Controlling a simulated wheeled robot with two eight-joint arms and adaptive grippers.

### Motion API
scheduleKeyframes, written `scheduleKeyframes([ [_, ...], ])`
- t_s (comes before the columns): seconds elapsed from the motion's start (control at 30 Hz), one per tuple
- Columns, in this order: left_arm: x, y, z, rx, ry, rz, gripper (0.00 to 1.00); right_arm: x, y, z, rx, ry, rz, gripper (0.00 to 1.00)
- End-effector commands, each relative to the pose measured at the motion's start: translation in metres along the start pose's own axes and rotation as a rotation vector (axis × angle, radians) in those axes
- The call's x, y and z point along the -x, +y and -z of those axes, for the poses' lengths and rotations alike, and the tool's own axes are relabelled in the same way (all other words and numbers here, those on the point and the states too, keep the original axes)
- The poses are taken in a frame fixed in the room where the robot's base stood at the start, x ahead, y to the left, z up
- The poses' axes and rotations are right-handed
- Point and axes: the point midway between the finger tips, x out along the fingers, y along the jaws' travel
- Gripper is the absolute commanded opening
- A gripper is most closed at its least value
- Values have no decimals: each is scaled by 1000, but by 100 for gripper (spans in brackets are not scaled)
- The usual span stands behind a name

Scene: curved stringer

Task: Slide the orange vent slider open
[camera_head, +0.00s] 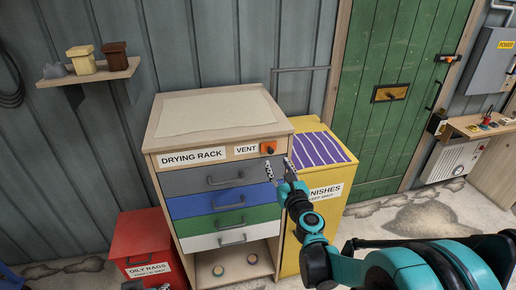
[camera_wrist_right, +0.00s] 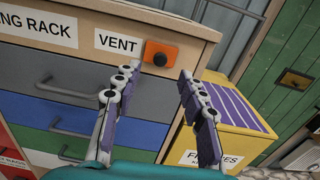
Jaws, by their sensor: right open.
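The orange vent slider (camera_head: 268,147) sits on the upper front of the wooden drying rack cabinet, just right of the VENT label (camera_head: 246,149). In the right wrist view the slider (camera_wrist_right: 160,53) shows as an orange plate with a dark round knob. My right gripper (camera_head: 279,170) is open and empty, in front of the cabinet and a little below the slider. In the right wrist view its two fingers (camera_wrist_right: 162,85) are spread apart, with the slider beyond the left fingertip. The fingers look apart from the slider.
The drying rack (camera_head: 215,143) has grey, blue, green and white drawers with handles. A yellow varnishes cabinet (camera_head: 325,205) stands close on its right. A red oily rags bin (camera_head: 140,235) stands at left. A green door (camera_head: 400,90) is behind. Concrete floor is free at right.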

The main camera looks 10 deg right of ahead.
Motion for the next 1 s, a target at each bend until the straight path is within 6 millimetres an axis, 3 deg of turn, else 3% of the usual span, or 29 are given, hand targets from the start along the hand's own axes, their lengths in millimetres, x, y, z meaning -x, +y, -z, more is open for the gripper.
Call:
scheduleKeyframes([
  [0.5,-12,0,-9,0,0,0,40,-69,-3,2,-36,-2,9,41],
  [0.9,-13,0,-9,0,0,0,40,-79,-3,1,-35,-2,9,41],
  [1.0,-13,0,-9,0,0,0,40,-79,-3,1,-35,-2,8,15],
])
